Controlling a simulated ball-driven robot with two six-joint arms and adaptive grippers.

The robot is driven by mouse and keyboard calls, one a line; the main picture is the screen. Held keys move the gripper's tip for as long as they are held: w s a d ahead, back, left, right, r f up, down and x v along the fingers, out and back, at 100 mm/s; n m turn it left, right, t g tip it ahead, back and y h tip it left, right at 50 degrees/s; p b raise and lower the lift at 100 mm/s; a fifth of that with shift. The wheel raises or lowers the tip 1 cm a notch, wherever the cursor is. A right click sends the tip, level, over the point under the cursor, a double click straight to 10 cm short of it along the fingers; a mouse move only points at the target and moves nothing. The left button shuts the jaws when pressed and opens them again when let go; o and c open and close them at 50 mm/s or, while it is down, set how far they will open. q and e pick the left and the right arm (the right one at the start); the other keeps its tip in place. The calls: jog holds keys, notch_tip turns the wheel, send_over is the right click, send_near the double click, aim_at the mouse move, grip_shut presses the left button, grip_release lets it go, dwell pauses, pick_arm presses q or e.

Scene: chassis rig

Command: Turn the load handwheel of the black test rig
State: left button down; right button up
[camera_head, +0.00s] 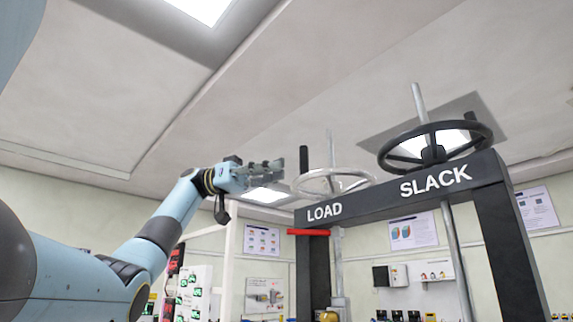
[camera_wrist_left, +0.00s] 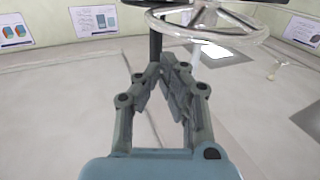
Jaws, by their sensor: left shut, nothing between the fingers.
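The black test rig (camera_head: 386,205) stands at the right of the head view, its top beam marked LOAD and SLACK. The load handwheel (camera_head: 350,187) is a pale silver ring on a thin upright rod above the LOAD mark, with an upright black handle (camera_head: 303,158) on its left rim. My left gripper (camera_head: 281,167) is just left of that handle, shut and empty. In the left wrist view the fingers (camera_wrist_left: 166,64) point at the handle (camera_wrist_left: 155,44), with the silver wheel (camera_wrist_left: 238,38) beyond to the right. Whether the fingertips touch the handle is unclear.
A black handwheel (camera_head: 470,129) sits above the SLACK mark. A red bar (camera_head: 308,232) sticks out left below the LOAD end. Pale shelving and panels stand behind my left arm. The air above the gripper is clear.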

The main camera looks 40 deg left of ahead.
aim_at(301, 161)
pick_arm(q)
jog(key=x, duration=0.1)
jog(key=p+x, duration=0.1)
jog(key=x, duration=0.1)
jog(key=shift+d+r, duration=0.2)
jog(key=shift+d, duration=0.15)
jog(key=shift+f, duration=0.1)
pick_arm(e)
jog(key=shift+w+a+r, duration=0.6)
jog(key=shift+w+a, duration=0.25)
jog(key=shift+w, duration=0.1)
jog(key=shift+s, duration=0.1)
